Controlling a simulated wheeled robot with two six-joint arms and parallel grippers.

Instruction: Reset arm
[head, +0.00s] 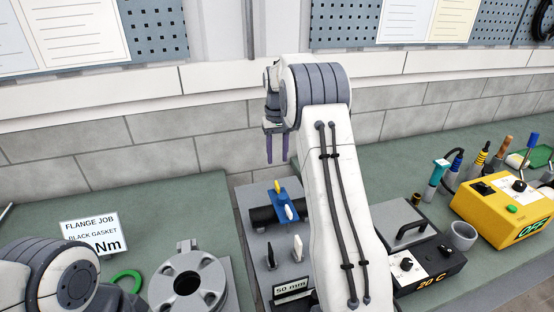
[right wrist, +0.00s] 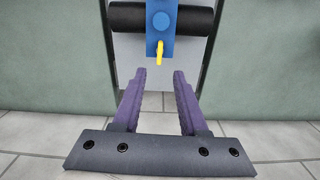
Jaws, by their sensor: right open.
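My right gripper (head: 277,161) points down at the upper middle of the head view, in front of the grey block wall. Its two purple fingers are apart with nothing between them; they also show in the right wrist view (right wrist: 159,76). In that view a blue piece (right wrist: 161,22) with a yellow tip lies past the fingertips, across a black roller (right wrist: 198,20). The fingers do not appear to touch it. The blue piece also shows in the head view (head: 284,199), below my right gripper. A link of my left arm shows at the lower left; its gripper is out of view.
A flange (head: 208,278), a green ring (head: 126,280) and a "FLANGE JOB" sign (head: 92,233) are on the left bench. A grey-lidded heater box (head: 437,262), a cup (head: 463,236), several tools and a yellow station (head: 500,205) stand on the right bench.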

